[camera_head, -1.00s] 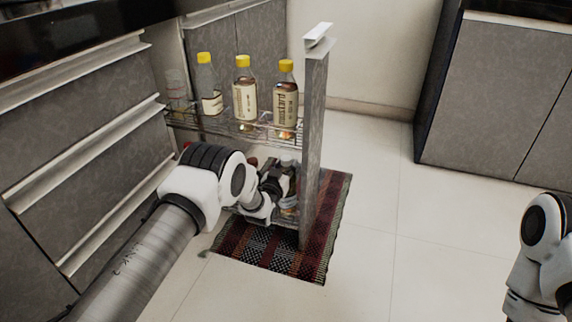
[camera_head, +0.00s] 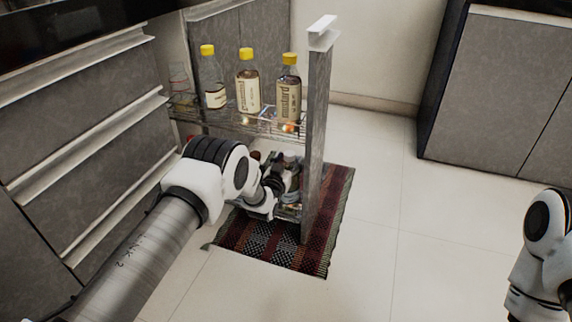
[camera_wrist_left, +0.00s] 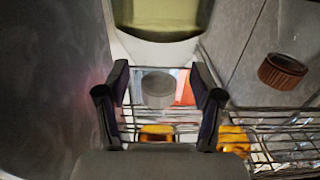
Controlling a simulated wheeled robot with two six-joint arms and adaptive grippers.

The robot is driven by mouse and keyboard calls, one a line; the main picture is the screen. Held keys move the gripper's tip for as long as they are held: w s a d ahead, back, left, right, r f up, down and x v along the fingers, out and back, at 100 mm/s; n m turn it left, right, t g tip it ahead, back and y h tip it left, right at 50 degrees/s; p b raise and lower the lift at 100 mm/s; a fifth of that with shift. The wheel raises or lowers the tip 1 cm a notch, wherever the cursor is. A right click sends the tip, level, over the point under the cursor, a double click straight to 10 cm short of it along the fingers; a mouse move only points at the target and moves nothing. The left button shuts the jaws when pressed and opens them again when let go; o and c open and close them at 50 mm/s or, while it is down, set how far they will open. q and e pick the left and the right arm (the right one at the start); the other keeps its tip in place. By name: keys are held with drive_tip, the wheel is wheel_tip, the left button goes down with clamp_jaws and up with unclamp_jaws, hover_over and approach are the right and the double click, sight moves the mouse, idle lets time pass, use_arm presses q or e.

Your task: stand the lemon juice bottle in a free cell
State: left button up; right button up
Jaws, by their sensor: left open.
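My left gripper (camera_head: 284,182) reaches into the lower level of the pulled-out wire rack (camera_head: 240,121), largely hidden by its own wrist. In the left wrist view its two fingers (camera_wrist_left: 159,100) stand apart. A round grey cap (camera_wrist_left: 158,89) shows between them, with clear room on both sides. White, red and blue shapes behind that cap are blurred. No label is readable on the lower level, so I cannot tell which item is the lemon juice bottle. My right arm shows at the right edge; its gripper is out of view.
Several yellow-capped bottles, including the one labelled mustard (camera_head: 288,95), stand on the upper shelf. The tall front panel (camera_head: 316,150) is close right of my gripper. A brown cap (camera_wrist_left: 283,71) and orange-yellow items (camera_wrist_left: 234,138) lie around. A woven rug (camera_head: 262,240) is below.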

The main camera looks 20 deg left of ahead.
use_arm(q)
drive_tip(key=s, duration=1.1)
drive_tip(key=shift+s+a, duration=0.2)
drive_tip(key=shift+s, duration=0.15)
